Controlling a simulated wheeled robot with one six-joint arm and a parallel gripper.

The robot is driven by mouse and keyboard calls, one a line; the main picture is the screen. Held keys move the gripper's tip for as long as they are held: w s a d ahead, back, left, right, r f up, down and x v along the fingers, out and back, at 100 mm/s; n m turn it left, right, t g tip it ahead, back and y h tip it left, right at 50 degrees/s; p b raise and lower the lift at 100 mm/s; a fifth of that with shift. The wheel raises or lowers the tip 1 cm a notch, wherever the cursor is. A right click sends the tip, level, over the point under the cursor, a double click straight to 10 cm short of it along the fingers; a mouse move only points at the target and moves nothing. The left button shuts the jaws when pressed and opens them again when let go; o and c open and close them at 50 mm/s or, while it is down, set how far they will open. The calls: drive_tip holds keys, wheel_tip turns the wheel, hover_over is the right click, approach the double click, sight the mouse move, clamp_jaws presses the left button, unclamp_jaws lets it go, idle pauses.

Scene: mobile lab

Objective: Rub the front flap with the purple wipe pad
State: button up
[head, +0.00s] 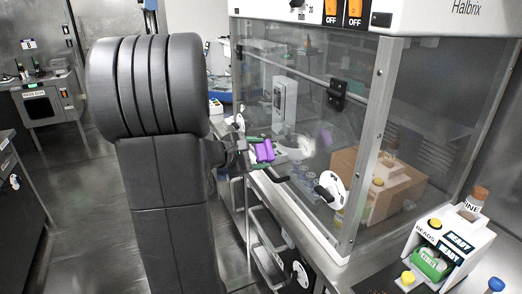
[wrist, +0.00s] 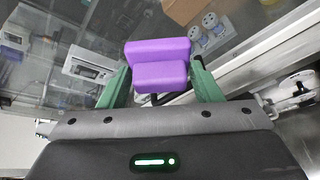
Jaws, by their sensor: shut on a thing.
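The purple wipe pad (wrist: 160,62) is held between the green fingers of my gripper (wrist: 160,85) in the wrist view. In the head view the pad (head: 264,151) is at the left end of the enclosure, close to its clear front. My gripper (head: 258,146) is partly hidden there by my arm. The front flap (head: 310,110) is a large see-through panel below the white top housing, with round white-and-black fittings near its lower edge. I cannot tell whether the pad touches the panel.
Inside the enclosure are a cardboard box (head: 410,180) and a white instrument (head: 284,100). A white bead dispenser (head: 455,240) stands at the right front. A metal rail and cart frame (head: 262,235) run below the enclosure. Floor (head: 70,200) at left is clear.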

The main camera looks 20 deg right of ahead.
drive_tip(key=shift+s+d+r+t+h, duration=0.15)
drive_tip(key=shift+d+r, duration=0.05)
drive_tip(key=shift+r, duration=0.35)
drive_tip(key=shift+s+d+r+t+h, duration=0.15)
drive_tip(key=shift+d+r, duration=0.05)
drive_tip(key=shift+r, duration=0.3)
drive_tip(key=shift+d+r, duration=0.1)
drive_tip(key=shift+d, duration=0.15)
drive_tip(key=shift+w+d, duration=0.15)
drive_tip(key=shift+d, duration=1.2)
drive_tip(key=shift+w+d, duration=0.15)
drive_tip(key=shift+d, duration=1.2)
drive_tip(key=shift+d+b, duration=0.45)
drive_tip(key=shift+d, duration=0.5)
